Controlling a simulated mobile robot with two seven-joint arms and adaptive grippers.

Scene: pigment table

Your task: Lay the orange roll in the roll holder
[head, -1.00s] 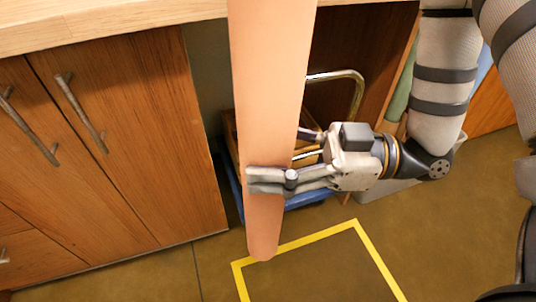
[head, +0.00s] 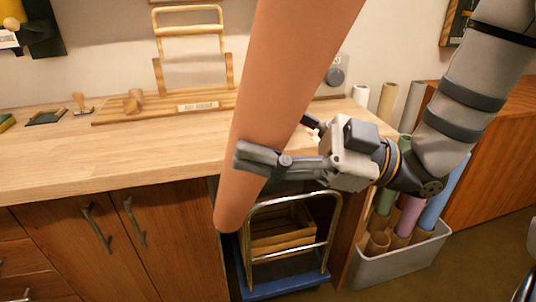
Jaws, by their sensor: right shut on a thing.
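The orange roll (head: 285,95) is a long, thick tube held tilted in front of me, its top end running out of view and its lower end leaning left. My right gripper (head: 262,162) is shut around its lower part. The roll hides part of the table and the wall behind. A long wooden base with a small label and a peg-like support (head: 134,101) lies on the table at the back, left of the roll; it looks like the roll holder (head: 108,119). Its right part is hidden behind the roll. My left gripper is not in view.
The wooden table (head: 90,160) has clear room at its front left. A stamp (head: 81,102) and pad lie at the back left. Below are a blue trolley (head: 285,286) with a crate and a grey bin (head: 400,265) of coloured rolls. A framed rack (head: 188,30) stands behind.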

